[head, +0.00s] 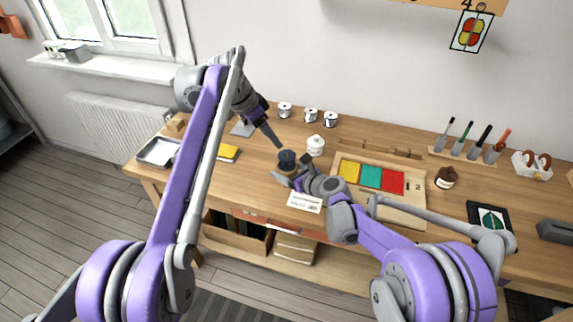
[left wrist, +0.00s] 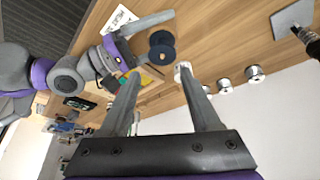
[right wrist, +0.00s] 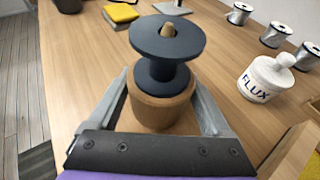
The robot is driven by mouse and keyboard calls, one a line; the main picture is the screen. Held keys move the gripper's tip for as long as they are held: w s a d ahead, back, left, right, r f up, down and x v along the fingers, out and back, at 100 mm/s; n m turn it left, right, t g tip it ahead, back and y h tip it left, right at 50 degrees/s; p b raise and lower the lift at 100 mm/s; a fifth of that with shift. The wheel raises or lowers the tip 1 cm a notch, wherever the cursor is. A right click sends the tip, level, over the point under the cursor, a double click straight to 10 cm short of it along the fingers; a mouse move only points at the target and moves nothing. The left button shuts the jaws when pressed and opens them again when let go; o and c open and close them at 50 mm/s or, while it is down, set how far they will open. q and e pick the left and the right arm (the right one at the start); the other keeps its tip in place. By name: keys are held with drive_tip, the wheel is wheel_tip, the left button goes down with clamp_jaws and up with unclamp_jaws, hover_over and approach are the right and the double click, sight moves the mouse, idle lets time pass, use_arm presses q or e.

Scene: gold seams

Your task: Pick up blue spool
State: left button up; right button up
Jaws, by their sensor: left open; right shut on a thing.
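The dark blue spool (head: 287,157) stands upright on a round wooden holder (right wrist: 160,114), whose peg tip shows through the spool's top. The spool also shows in the right wrist view (right wrist: 165,42) and the left wrist view (left wrist: 162,45). My right gripper (head: 283,178) is shut on the wooden holder, with a finger on each side of it, below the spool. My left gripper (head: 279,145) is open and empty, just above and beside the spool. In the left wrist view the spool lies beyond its fingertips, apart from them.
A white flux jar (head: 315,145) stands right of the spool, with several silver-white spools (head: 311,115) behind. A wooden board with coloured panels (head: 372,178) lies to the right. A yellow block (head: 229,153) and a metal tray (head: 158,151) lie left. A white card (head: 305,202) lies in front.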

use_arm(q)
drive_tip(key=d+f+n+y, duration=0.1)
drive_tip(key=d+n+y, duration=0.1)
drive_tip(key=n, duration=0.3)
drive_tip(key=n+t+y, duration=0.1)
drive_tip(key=n+y, duration=0.5)
drive_tip(key=n, duration=0.9)
approach(288, 158)
drive_tip(key=x, duration=1.1)
drive_tip(key=shift+w+d, duration=0.1)
drive_tip(key=shift+w, duration=0.15)
drive_tip(key=shift+c, duration=0.2)
